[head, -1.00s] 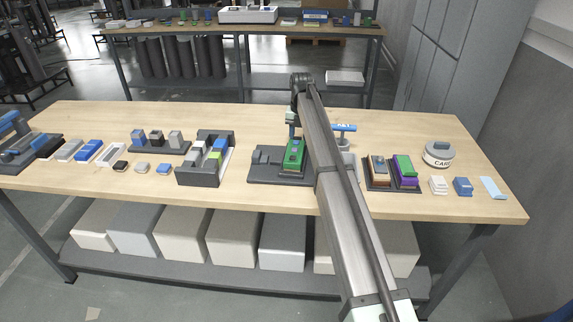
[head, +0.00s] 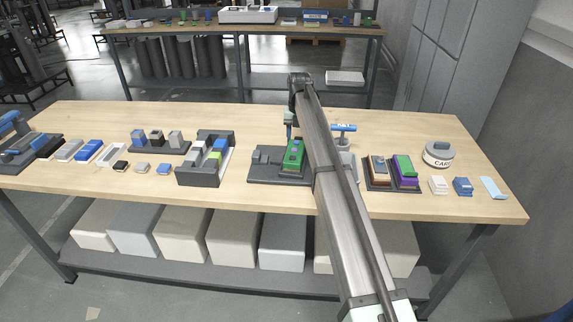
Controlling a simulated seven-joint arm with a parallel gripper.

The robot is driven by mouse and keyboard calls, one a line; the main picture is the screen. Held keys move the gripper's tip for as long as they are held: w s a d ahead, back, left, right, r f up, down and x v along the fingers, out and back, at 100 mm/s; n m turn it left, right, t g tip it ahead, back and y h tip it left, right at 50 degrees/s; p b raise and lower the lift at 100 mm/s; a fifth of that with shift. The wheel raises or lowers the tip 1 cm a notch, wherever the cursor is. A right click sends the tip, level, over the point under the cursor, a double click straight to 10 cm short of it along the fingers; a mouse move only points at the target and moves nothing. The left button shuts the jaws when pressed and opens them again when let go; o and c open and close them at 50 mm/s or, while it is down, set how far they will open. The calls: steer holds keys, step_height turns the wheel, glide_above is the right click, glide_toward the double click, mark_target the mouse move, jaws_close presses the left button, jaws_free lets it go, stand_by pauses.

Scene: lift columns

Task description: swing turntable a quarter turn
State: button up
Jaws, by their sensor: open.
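A round white and grey piece (head: 438,154) with a grey top and dark lettering on its side stands at the right of the bench; it is the most turntable-like thing in view, but I cannot tell for sure. My gripper (head: 289,133) points down at the middle of the bench, behind and above a green block (head: 293,154) on a dark grey base (head: 265,178). It is well to the left of the round piece. The gripper is open, and nothing shows between its small fingers. My arm hides part of the bench middle.
A blue-topped stand (head: 343,128) and a grey bin (head: 347,165) are partly behind my arm. Dark trays with coloured blocks (head: 393,187) stand right of it. More trays and small blocks fill the left. The bench (head: 400,125) is clear toward the back right.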

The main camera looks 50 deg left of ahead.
steer(key=shift+w, duration=0.15)
steer(key=shift+r, duration=3.5)
